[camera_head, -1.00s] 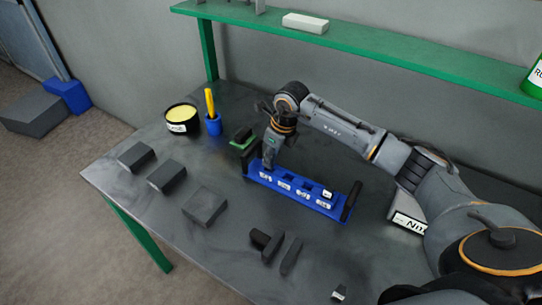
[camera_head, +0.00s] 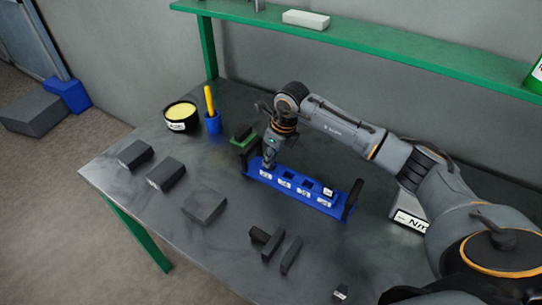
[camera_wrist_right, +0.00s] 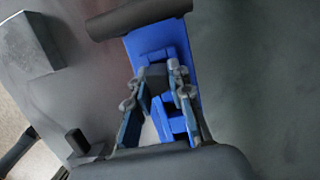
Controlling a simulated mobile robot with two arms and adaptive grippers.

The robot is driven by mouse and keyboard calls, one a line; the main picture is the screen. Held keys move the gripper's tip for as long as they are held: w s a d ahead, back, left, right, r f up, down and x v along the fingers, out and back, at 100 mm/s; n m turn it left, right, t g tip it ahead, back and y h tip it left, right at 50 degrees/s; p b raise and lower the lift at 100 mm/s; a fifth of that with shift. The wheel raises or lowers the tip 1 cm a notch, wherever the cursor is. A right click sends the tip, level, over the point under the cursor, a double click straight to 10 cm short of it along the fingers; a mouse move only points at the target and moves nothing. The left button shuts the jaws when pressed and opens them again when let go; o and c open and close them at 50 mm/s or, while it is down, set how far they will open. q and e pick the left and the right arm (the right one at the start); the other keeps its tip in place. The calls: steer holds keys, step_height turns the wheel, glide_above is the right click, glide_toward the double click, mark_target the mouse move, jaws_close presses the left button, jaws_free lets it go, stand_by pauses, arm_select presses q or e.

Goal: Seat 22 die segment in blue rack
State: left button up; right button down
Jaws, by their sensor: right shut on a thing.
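The blue rack (camera_head: 301,193) stands on the table with black end handles and several labelled slots; I cannot read the labels. A dark piece with a white face (camera_head: 328,191) sits at its right end. My right gripper (camera_head: 269,163) points down at the rack's left end. In the right wrist view its fingers (camera_wrist_right: 161,88) are shut on a dark die segment (camera_wrist_right: 158,82) over the rack (camera_wrist_right: 160,36). The fingers hide much of the segment; I cannot tell its number or how deep it sits. My left gripper is not in view.
Dark blocks (camera_head: 205,206) lie on the left and front of the table. A black bowl with yellow contents (camera_head: 181,116), a blue cup with a yellow stick (camera_head: 213,122) and a green-based block (camera_head: 243,136) stand behind. A green shelf (camera_head: 370,47) runs above.

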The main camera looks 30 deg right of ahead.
steer(key=shift+b+x, duration=0.6)
steer(key=shift+x, duration=0.2)
steer(key=c, duration=1.1)
jaws_free()
steer(key=shift+s, duration=0.15)
steer(key=shift+d, duration=0.1)
steer(key=v, duration=1.2)
